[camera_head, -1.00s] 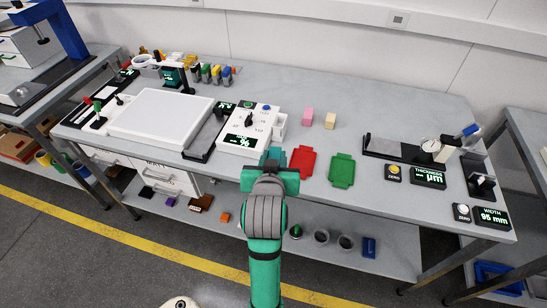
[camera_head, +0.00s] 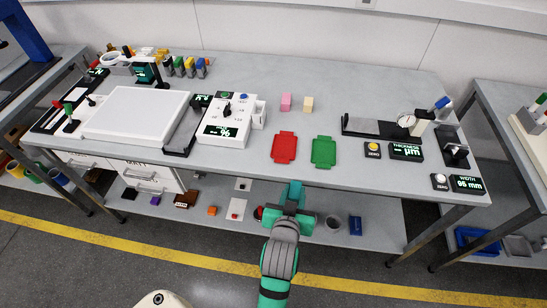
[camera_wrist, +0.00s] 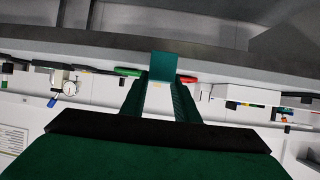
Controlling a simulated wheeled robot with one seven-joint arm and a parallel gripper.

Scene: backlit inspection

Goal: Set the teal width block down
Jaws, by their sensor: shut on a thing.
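My gripper (camera_head: 289,207) is shut on the teal width block (camera_head: 295,190) and holds it in front of the table's front edge, over the lower shelf in the picture. In the wrist view the block (camera_wrist: 163,65) stands out between the tips of the two teal fingers. The block's lower part is hidden by the fingers. The width gauge (camera_head: 455,153) is at the table's right end, with a display (camera_head: 468,184) reading WIDTH 95 mm.
A red tray (camera_head: 284,147) and a green tray (camera_head: 323,152) lie empty near the table's (camera_head: 375,95) front edge. A thickness gauge (camera_head: 376,127) is to the right.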

